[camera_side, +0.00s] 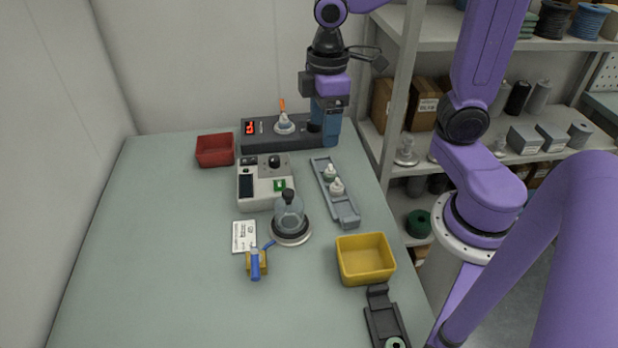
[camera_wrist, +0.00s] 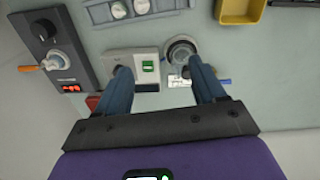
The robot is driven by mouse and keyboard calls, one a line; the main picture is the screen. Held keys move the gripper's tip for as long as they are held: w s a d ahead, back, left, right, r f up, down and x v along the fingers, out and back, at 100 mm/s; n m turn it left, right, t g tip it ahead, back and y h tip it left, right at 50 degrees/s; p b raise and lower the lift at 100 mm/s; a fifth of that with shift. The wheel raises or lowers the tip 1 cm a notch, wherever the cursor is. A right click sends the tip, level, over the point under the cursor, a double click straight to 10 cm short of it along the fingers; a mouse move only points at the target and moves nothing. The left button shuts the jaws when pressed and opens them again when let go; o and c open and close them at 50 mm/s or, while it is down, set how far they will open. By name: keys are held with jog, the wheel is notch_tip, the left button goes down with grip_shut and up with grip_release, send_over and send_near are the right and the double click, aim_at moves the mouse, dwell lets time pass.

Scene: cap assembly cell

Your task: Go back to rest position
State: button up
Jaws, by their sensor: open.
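My gripper (camera_side: 325,138) points down at the back of the table, in front of the right end of the black unit as seen from the side camera. Its two blue fingers are spread apart with nothing between them in the wrist view (camera_wrist: 160,68).
A blue-handled tool (camera_side: 255,265) lies near a label card (camera_side: 243,238). The left table is clear.

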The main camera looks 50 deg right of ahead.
jog(key=s+f+n, duration=0.2)
jog(key=s, duration=1.2)
jog(key=shift+s+a+f, duration=0.15)
jog(key=shift+s+f, duration=0.1)
jog(key=shift+f, duration=0.1)
